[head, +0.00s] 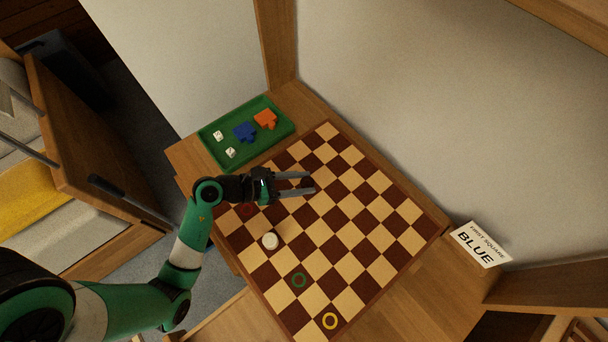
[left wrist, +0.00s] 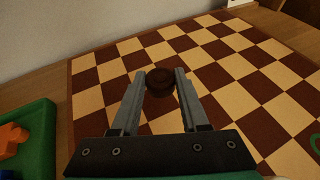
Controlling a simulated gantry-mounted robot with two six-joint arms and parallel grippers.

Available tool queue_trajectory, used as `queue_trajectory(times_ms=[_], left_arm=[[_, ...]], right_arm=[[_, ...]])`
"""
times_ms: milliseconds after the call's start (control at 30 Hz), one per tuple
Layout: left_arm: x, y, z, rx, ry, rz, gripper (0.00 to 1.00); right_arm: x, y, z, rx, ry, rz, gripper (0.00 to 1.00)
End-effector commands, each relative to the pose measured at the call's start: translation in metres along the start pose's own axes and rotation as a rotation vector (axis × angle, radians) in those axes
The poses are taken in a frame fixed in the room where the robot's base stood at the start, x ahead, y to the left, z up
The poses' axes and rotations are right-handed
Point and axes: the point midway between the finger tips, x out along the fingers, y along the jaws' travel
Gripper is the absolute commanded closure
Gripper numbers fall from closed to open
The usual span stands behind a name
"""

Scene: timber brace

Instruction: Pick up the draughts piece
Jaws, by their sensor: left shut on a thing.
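A dark brown draughts piece (left wrist: 160,81) sits between the fingertips of my left gripper (left wrist: 160,85) in the left wrist view. The gripper is shut on it, with a finger on each side. In the head view my left gripper (head: 308,182) is over the far left part of the checkered board (head: 413,240), and the dark piece is hard to make out against the squares. I cannot tell whether the piece touches the board. A white draughts piece (head: 270,241) stands on the board nearer the front left. My right gripper is not in view.
A green ring (head: 299,281) and a yellow ring (head: 330,321) lie on near squares. A green tray (head: 207,148) behind the board holds two dice, a blue piece (head: 244,132) and an orange piece (head: 265,119). A card (head: 481,244) reading "FIRST SQUARE BLUE" is at right.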

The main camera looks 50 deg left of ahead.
Motion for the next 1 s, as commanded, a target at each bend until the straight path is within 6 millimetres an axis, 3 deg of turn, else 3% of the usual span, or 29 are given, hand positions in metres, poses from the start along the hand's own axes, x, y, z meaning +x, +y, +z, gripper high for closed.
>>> queue_trajectory(times_ms=[33,167,400,600,1000], left_arm=[[-0.015,-0.009,0.018,0.000,0.001,0.000,1.00],[-0.046,-0.033,0.045,-0.001,0.000,0.000,1.00],[-0.088,-0.083,0.046,-0.004,0.002,-0.001,1.00],[-0.102,-0.099,0.048,-0.001,0.001,0.000,1.00],[-0.103,-0.101,0.048,0.001,0.000,-0.002,1.00]], right_arm=[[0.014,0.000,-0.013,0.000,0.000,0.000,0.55],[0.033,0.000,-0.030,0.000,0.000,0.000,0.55],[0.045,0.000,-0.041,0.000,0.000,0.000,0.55],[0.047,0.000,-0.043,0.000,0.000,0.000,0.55],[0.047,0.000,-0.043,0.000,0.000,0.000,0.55]])
